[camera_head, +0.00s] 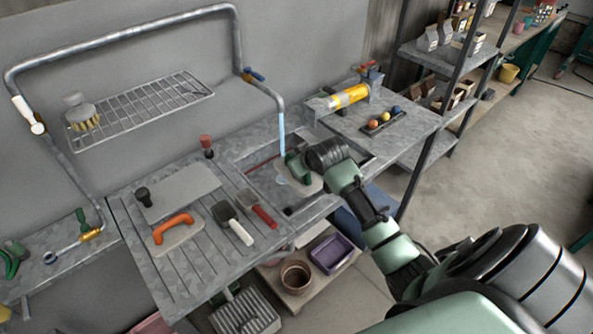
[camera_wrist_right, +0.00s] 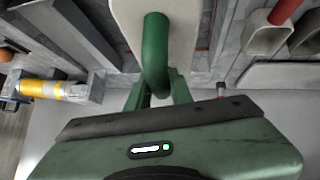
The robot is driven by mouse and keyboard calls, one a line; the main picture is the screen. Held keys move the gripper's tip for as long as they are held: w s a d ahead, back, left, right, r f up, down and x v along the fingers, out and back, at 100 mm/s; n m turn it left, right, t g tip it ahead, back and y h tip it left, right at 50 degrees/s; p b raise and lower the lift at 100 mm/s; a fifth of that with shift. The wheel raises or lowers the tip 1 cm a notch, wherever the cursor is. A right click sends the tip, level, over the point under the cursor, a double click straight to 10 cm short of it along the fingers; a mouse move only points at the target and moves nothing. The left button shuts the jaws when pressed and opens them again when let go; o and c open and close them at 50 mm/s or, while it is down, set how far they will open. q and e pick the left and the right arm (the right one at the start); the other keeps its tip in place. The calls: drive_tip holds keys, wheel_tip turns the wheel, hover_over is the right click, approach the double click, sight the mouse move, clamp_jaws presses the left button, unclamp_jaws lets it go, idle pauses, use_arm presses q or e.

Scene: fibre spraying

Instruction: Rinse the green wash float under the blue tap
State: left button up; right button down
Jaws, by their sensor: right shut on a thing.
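The green wash float has a pale flat board (camera_head: 309,187) and a green handle (camera_wrist_right: 155,45). My right gripper (camera_wrist_right: 158,92) is shut on that handle. In the head view it holds the float low over the sink (camera_head: 262,178), and the hand partly hides it. The blue tap lever (camera_head: 254,75) sits on the bent wall pipe. A light blue stream (camera_head: 282,134) runs down from the pipe's spout to just left of the float handle. Whether water strikes the board is hard to tell. My left gripper is not in view.
On the drainboard left of the sink lie an orange-handled float (camera_head: 174,228), a white-handled scoop (camera_head: 234,225) and a red-handled tool (camera_head: 259,211). A yellow cylinder (camera_head: 349,96) and a tray of coloured balls (camera_head: 381,121) are on the right. A wire rack (camera_head: 145,108) hangs above.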

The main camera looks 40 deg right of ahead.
drive_tip(key=w+b, duration=0.1)
drive_tip(key=w+d+b, duration=0.1)
drive_tip(key=w+d+f+b, duration=0.1)
drive_tip(key=b, duration=0.1)
drive_tip(key=shift+w+f, duration=0.1)
drive_tip(key=shift+w, duration=0.3)
drive_tip(key=w+b, duration=0.1)
drive_tip(key=w+d+b, duration=0.1)
drive_tip(key=w, duration=0.1)
drive_tip(key=shift+d+f, duration=0.15)
drive_tip(key=shift+d, duration=0.05)
drive_tip(key=shift+w+d+f+b, duration=0.15)
drive_tip(key=shift+w+d+b, duration=0.2)
drive_tip(key=shift+w, duration=0.3)
drive_tip(key=shift+w+d+f+b, duration=0.15)
drive_tip(key=shift+w+d+b, duration=0.2)
drive_tip(key=shift+w, duration=0.3)
drive_tip(key=shift+s+d, duration=0.1)
drive_tip(key=shift+d, duration=0.05)
drive_tip(key=shift+s+d+p, duration=0.2)
drive_tip(key=shift+d+p, duration=0.2)
drive_tip(key=shift+p, duration=0.1)
drive_tip(key=shift+w+a+r, duration=0.1)
drive_tip(key=shift+a, duration=0.1)
drive_tip(key=shift+w+a+p, duration=0.2)
drive_tip(key=shift+a+p, duration=0.2)
drive_tip(key=shift+d, duration=0.15)
